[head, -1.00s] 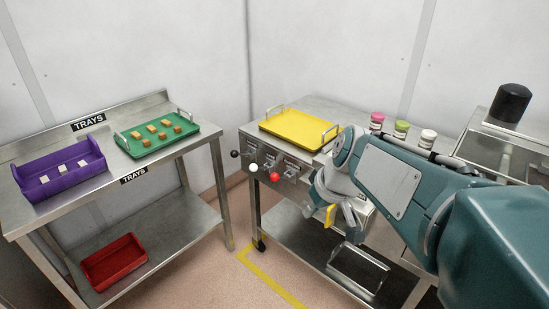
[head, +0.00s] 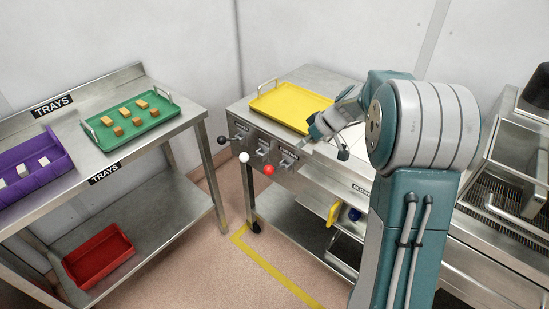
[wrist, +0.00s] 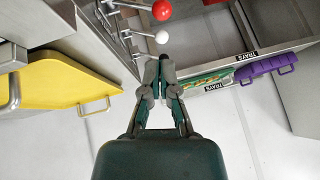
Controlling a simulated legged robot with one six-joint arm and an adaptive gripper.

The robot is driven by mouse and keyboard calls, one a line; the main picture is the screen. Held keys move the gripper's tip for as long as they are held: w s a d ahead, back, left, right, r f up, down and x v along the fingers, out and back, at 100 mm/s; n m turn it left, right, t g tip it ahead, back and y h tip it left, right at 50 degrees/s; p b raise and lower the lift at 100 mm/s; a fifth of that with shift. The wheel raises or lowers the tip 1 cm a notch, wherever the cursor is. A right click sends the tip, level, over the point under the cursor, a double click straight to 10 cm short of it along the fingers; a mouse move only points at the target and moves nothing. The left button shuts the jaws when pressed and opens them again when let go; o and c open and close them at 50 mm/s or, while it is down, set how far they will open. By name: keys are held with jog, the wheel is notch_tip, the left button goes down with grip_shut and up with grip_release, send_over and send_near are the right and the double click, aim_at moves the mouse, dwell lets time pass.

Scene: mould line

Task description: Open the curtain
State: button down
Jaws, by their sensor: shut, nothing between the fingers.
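No curtain can be made out in either view. Three ball-ended levers stick out from the front panel of the middle steel bench (head: 300,182): a black knob (head: 222,140), a white knob (head: 244,157) and a red knob (head: 268,169). Their small labels are too small to read. My gripper (head: 316,130) is above the bench, to the right of the levers and beside the yellow tray. In the wrist view my gripper (wrist: 160,60) has its fingers together and empty.
The yellow tray (head: 262,104) lies on the bench top. A yellow handle (head: 333,214) hangs below the bench front. At left, a steel table holds a green tray (head: 97,133) and a purple tray (head: 68,166). A red tray (head: 99,256) is underneath. Floor is clear between.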

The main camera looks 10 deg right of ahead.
jog(key=shift+s+a, duration=0.1)
jog(key=shift+a, duration=0.05)
send_near(272, 167)
jog(key=x, duration=0.8)
dwell(0.5)
